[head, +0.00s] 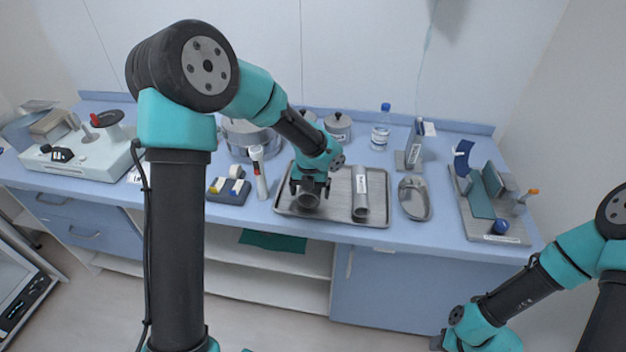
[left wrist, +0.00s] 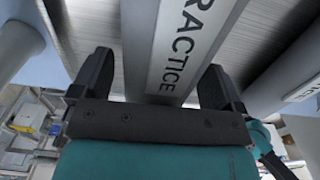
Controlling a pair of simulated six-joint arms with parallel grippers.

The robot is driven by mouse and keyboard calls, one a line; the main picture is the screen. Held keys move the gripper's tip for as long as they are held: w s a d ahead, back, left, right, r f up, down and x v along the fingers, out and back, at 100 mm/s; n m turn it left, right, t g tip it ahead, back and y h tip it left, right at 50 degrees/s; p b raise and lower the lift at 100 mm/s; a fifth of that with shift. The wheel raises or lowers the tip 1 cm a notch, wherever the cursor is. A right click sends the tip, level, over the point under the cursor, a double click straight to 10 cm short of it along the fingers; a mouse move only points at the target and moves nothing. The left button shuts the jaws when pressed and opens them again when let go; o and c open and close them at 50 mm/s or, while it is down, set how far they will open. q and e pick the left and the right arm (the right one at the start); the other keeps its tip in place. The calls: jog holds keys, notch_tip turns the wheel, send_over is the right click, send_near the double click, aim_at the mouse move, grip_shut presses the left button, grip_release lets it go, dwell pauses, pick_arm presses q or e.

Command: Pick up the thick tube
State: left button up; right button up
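Two grey metal tubes with white labels lie on a metal tray (head: 335,222). The left tube (head: 307,201) shows its wider-looking open end beneath my left gripper (head: 308,186); the rest of it is hidden by the gripper and arm. The other tube (head: 360,194) lies to its right. In the left wrist view, the tube marked "PRACTICE" (left wrist: 178,45) runs between the fingers of my left gripper (left wrist: 155,88), which are apart, with a gap at the left finger. My right gripper (head: 440,342) is low at the right, away from the tray, its fingers unclear.
Metal pots (head: 338,127) and a bottle (head: 381,128) stand behind. A loaded board (head: 483,222) is farther right.

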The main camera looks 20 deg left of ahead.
pick_arm(q)
jog(key=c, duration=1)
jog(key=shift+r, duration=1.75)
jog(key=s+d, duration=0.2)
jog(key=s, duration=0.3)
jog(key=s+d+r, duration=0.1)
jog(key=s+d, duration=0.1)
jog(key=s, duration=0.3)
jog(key=s+d, duration=0.2)
jog(key=s, duration=0.2)
jog(key=shift+s+d+r, duration=0.15)
jog(key=shift+s+r, duration=0.1)
jog(key=shift+s, duration=0.15)
jog(key=shift+w, duration=0.1)
